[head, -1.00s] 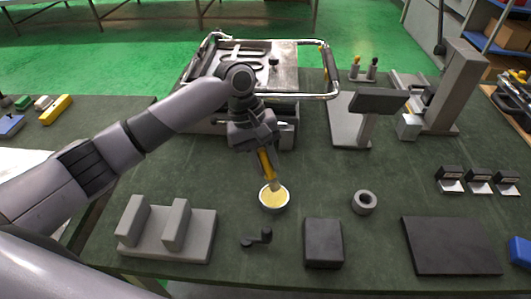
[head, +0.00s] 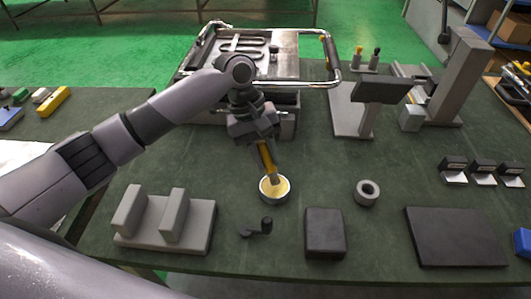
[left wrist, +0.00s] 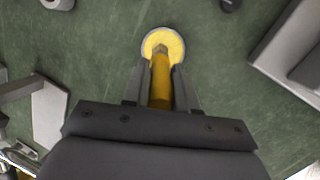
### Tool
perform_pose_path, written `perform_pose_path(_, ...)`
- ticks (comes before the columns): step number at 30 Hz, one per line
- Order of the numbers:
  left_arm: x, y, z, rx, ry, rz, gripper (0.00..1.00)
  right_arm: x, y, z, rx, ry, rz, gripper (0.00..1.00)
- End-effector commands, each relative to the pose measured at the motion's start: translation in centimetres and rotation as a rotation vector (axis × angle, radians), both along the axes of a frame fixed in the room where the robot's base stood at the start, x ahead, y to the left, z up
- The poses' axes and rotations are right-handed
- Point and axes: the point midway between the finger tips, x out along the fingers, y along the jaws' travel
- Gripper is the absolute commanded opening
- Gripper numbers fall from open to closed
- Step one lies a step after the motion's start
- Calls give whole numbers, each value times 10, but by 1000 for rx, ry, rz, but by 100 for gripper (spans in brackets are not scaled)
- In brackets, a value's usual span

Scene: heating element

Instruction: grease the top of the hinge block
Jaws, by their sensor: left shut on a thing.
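My left gripper (head: 262,141) is shut on a brush with a yellow handle (head: 265,157), which also shows between the fingers in the left wrist view (left wrist: 160,82). The brush points down, its tip at a small round cup (head: 263,197) of yellow grease (head: 281,187). The tip overlaps the grease; how deep it sits I cannot tell. The cup also shows in the left wrist view (left wrist: 147,39). A dark block (head: 325,230) with a flat top stands right of the cup, nearer me; it may be the hinge block, but I cannot be sure. My right gripper is not seen.
A grey two-post fixture (head: 165,222) stands front left, with a small black crank (head: 257,228) beside it. A grey ring (head: 366,192) and a dark flat plate (head: 456,237) lie to the right. A metal-railed machine (head: 255,62) and a tilted display (head: 381,91) stand behind.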

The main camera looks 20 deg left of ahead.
Motion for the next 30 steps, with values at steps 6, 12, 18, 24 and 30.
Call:
perform_pose_path(6, 0, 0, -2, 0, 1, 0, 0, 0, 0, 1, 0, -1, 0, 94)
perform_pose_path(12, 0, 0, -5, -1, 0, 0, 0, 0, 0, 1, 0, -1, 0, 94)
perform_pose_path(18, 0, 0, -7, 0, 1, 0, 0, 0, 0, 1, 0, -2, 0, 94)
perform_pose_path(24, 0, 0, -10, 0, 1, 0, 0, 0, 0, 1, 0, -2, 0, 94)
perform_pose_path(30, 0, 0, -12, 0, 1, 0, 0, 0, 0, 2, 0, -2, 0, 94)
